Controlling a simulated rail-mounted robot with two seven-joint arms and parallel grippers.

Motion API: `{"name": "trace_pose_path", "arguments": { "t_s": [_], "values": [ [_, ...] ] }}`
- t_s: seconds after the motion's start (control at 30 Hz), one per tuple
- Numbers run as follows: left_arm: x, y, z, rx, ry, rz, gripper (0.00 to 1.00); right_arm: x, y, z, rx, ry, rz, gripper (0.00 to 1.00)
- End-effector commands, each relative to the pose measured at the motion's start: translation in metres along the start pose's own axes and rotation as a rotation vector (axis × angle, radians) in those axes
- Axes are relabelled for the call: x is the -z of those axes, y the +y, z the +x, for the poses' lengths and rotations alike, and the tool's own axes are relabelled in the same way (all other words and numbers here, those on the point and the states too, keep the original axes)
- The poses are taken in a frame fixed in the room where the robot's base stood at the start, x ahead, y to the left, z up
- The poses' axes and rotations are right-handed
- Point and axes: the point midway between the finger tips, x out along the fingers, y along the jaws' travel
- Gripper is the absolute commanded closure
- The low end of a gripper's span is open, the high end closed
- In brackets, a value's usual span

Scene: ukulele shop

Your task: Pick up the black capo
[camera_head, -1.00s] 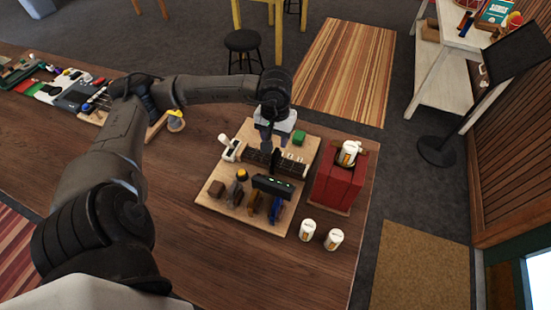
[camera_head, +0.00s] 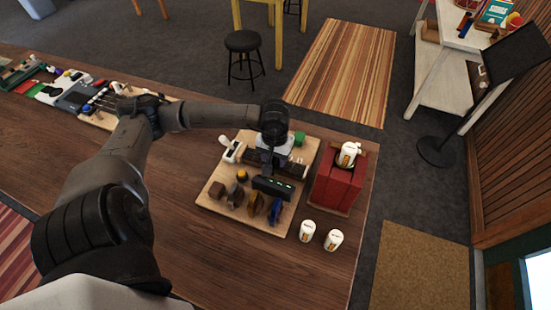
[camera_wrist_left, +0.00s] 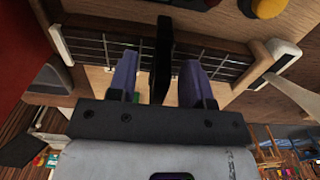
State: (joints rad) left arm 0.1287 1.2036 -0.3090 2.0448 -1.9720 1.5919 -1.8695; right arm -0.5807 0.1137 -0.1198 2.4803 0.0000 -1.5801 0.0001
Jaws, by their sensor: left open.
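A black capo (camera_wrist_left: 161,60) stands upright across a short fretboard neck with strings (camera_wrist_left: 218,62) in the left wrist view. My left gripper (camera_wrist_left: 156,85) is open, with one bluish fingertip on each side of the capo and visible gaps between. In the head view my left gripper (camera_head: 270,165) is over the neck (camera_head: 293,168) on the wooden board (camera_head: 216,165). The capo cannot be made out there behind the gripper. My right gripper is not in view.
On the board stand a black device with green lights (camera_head: 273,187), a blue capo (camera_head: 276,212), brown pieces and a green block (camera_head: 299,139). A red box (camera_head: 338,186) is just right. Two white jars (camera_head: 333,240) stand in front.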

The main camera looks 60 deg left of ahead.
Motion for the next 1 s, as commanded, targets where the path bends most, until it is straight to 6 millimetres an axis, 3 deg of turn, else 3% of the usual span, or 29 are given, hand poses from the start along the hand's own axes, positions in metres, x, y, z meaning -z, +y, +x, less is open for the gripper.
{"name": "trace_pose_path", "arguments": {
  "t_s": [0.13,0.6,1.0],
  "values": [
    [0.0,0.0,0.0,0.0,0.0,0.0,0.55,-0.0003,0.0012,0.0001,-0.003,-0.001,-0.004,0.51],
    [0.0,0.0001,-0.0003,0.0,0.0,0.0,1.0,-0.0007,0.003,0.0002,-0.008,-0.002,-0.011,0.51],
    [0.0002,0.0002,-0.0029,-0.001,0.0,0.0,1.0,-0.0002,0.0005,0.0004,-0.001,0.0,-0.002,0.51]
  ]
}}
